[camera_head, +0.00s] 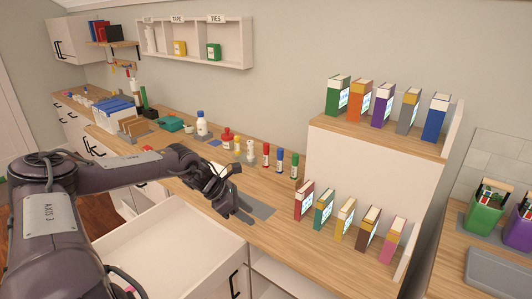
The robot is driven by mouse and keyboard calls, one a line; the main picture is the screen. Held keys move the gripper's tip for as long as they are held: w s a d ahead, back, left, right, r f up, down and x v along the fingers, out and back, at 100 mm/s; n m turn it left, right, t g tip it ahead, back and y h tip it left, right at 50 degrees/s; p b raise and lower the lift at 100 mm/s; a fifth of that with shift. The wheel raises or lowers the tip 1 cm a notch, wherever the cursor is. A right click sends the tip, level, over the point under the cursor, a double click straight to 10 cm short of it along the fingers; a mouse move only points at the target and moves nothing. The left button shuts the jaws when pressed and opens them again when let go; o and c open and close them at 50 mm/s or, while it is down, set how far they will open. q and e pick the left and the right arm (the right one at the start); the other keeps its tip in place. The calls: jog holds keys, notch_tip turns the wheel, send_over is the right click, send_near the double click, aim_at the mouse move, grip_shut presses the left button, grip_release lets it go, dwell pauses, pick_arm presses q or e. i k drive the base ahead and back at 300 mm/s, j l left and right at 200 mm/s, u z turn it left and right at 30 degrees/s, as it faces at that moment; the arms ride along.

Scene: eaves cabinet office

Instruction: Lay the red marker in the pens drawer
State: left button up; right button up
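A red marker (266,155) stands upright on the wooden counter (190,180), in a row with a blue marker (280,161) and a green marker (294,165). An open white drawer (165,245) juts out below the counter's front edge. My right gripper is out of view.
Several bottles, including a red one (227,137), stand left of the markers. Books stand on the right, some on a raised shelf (375,134). A green bin (484,212) is far right.

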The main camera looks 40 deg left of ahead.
aim_at(152, 273)
jog(key=i+j, duration=0.25)
jog(key=j, duration=0.15)
jog(key=i+j, duration=0.5)
jog(key=j, duration=0.25)
jog(key=i+j, duration=0.2)
jog(key=j, duration=0.15)
